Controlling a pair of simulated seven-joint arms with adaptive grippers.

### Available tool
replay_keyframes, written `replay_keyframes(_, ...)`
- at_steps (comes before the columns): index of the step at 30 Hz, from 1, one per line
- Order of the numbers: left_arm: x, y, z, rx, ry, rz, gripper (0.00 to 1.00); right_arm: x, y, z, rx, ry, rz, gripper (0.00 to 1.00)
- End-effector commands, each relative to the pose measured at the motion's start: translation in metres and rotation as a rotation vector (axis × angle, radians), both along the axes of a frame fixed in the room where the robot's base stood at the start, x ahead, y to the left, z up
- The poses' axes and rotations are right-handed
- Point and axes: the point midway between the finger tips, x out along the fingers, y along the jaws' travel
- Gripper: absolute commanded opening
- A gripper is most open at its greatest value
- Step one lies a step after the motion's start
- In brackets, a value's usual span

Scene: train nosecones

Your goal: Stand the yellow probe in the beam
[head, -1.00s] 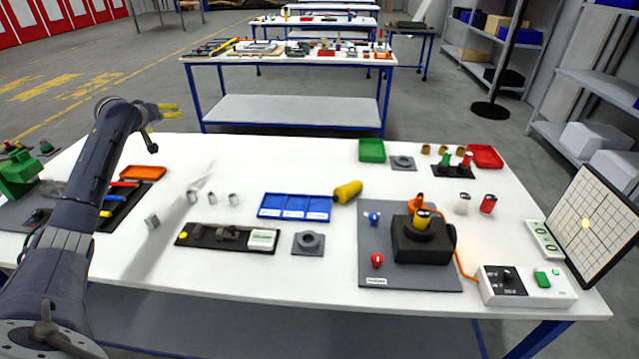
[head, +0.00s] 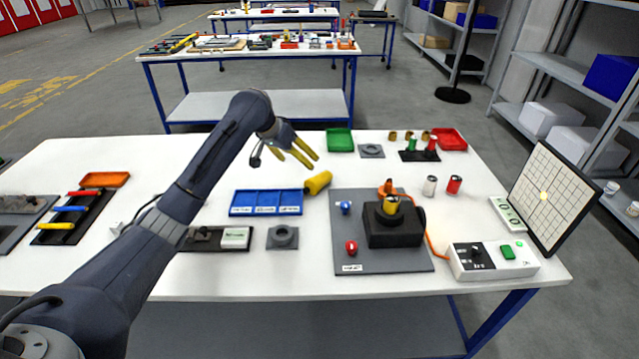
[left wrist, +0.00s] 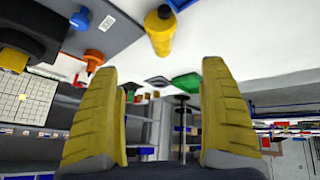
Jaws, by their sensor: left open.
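A yellow cylinder (head: 318,183) with a narrower end lies on its side on the white table, just right of the blue tray. It also shows at the top of the left wrist view (left wrist: 160,32). Another yellow piece, a bar (head: 55,227), lies in the black rack at the left. I cannot tell for sure which one is the probe. My left gripper (head: 311,162) is open and empty, its yellow fingers just above the cylinder in the head view, apart from it. A black block (head: 393,234) holding a yellow-topped piece (head: 391,204) stands on a grey plate. My right gripper is not in view.
A gridded screen (head: 552,200) with a yellow spot stands at the right, beside a white control box (head: 492,261). A blue tray (head: 266,211), grey ring block (head: 282,237) and green tray (head: 340,139) are near. The table between cylinder and green tray looks clear.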

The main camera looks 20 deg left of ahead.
Motion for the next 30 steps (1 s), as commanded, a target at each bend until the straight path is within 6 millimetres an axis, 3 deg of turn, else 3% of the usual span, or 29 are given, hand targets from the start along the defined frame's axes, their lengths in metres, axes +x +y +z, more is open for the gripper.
replay_keyframes(13, 0.036, -0.021, -0.068, -0.004, 0.003, 0.004, 0.78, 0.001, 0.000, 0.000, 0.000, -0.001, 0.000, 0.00)
replay_keyframes(30, 0.057, -0.031, -0.105, -0.003, 0.003, 0.004, 0.78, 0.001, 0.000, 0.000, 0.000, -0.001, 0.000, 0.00)
